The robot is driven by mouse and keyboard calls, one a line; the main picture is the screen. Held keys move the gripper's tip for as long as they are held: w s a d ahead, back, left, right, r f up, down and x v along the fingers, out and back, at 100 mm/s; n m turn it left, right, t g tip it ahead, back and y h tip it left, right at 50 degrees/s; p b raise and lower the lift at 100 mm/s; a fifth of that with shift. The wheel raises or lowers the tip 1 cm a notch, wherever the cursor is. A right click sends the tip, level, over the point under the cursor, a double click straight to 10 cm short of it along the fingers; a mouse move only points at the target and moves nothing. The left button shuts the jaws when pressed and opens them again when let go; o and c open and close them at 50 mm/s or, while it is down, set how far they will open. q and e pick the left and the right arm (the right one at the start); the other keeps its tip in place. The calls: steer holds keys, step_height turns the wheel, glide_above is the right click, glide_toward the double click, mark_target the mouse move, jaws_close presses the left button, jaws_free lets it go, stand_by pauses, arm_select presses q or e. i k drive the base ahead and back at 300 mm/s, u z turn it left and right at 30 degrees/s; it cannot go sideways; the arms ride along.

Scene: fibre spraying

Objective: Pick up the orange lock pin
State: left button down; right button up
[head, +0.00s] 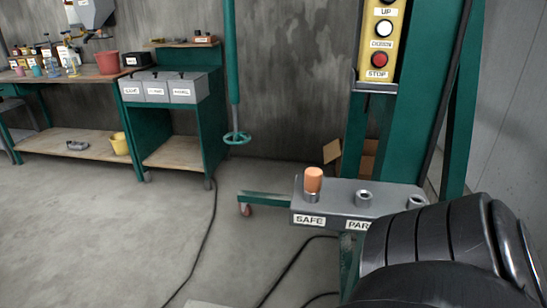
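The orange lock pin (313,181) stands upright at the left end of a grey block (340,198), above the label SAFE. Its metal lower part sits in a holder there, and its orange top sticks up clear. Two metal sockets to its right, one in the middle (364,197) and one at the right end (416,202), look empty. The label under the middle socket is partly covered and reads "PAR". Neither of my grippers is in view.
A large black ribbed shape, probably part of my arm, covers the lower right and the block's right end. A green frame with an UP/DOWN/STOP button box (380,45) rises behind. A workbench (75,75) stands at the left. Cables cross the otherwise open floor.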

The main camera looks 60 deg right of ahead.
mark_target(313, 175)
steer(key=i, duration=1.1)
steer(key=z, duration=2.8)
